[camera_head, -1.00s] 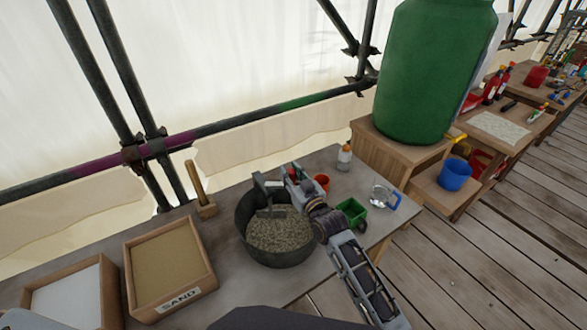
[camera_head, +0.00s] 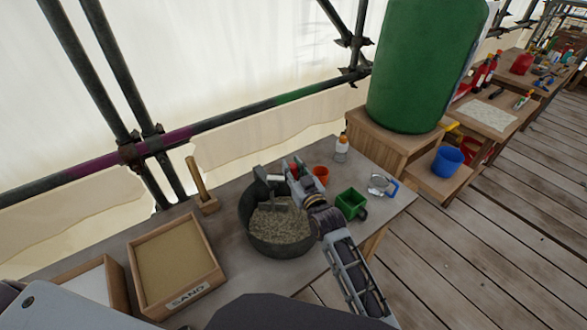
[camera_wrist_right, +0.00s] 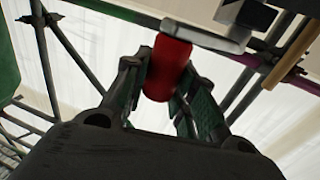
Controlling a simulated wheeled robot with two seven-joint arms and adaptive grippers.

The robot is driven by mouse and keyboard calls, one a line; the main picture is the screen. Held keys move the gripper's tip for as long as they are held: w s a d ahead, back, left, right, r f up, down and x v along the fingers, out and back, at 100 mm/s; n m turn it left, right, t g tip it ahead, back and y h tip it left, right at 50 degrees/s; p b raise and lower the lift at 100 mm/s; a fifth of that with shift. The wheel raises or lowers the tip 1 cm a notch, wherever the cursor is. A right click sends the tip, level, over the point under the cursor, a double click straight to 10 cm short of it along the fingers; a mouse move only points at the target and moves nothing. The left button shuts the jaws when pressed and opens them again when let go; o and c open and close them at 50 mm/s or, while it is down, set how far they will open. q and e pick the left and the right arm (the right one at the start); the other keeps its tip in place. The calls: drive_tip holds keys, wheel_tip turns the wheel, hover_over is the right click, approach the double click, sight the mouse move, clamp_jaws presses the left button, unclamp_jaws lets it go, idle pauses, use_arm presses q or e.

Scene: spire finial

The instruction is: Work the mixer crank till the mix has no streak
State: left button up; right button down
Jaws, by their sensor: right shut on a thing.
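The mixer is a dark round tub (camera_head: 247,228) on the bench. It holds a grey-brown speckled mix (camera_head: 280,229); at this size I cannot tell whether any streak shows. A grey metal crank (camera_head: 262,186) stands over the tub's back rim, with paddle parts reaching down to the mix. My right gripper (camera_head: 289,172) is above the tub's back right rim, its forearm crossing the right rim. In the right wrist view, its fingers (camera_wrist_right: 168,85) are shut on the crank's red handle (camera_wrist_right: 168,62), below a pale metal bar. My left gripper is out of view.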

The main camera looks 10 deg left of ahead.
drive_tip(key=c, duration=1.2)
unclamp_jaws()
drive_tip(key=shift+o, duration=0.4)
drive_tip(key=shift+v, duration=0.95)
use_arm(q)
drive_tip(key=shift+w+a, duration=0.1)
use_arm(e)
drive_tip(key=v, duration=1)
drive_tip(key=shift+s+d, duration=0.1)
